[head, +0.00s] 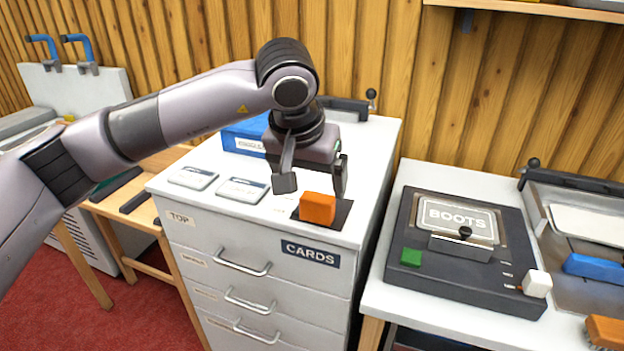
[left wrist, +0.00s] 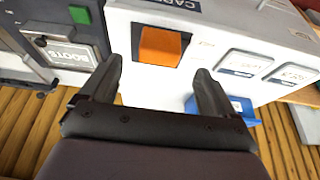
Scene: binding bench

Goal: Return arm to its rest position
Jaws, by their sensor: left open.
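My left gripper (head: 312,184) is above the white drawer cabinet top, just behind and over an orange block (head: 318,208). Its two fingers are apart with nothing between them. The block sits on a dark patch on the cabinet top, near the front edge above the CARDS label (head: 310,253). In the left wrist view the open fingers of the left gripper (left wrist: 160,85) show, with the orange block (left wrist: 160,47) beyond their tips and apart from them. My left arm reaches in from the left across the head view. My right gripper is not in view.
Two white labelled cards (head: 242,190) and a blue box (head: 243,138) are on the white cabinet (head: 215,228). To the right, a dark BOOTS device (head: 462,280) with a green button (head: 411,257) stands on a bench. A wooden wall (head: 405,60) is behind, with a shelf at upper right.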

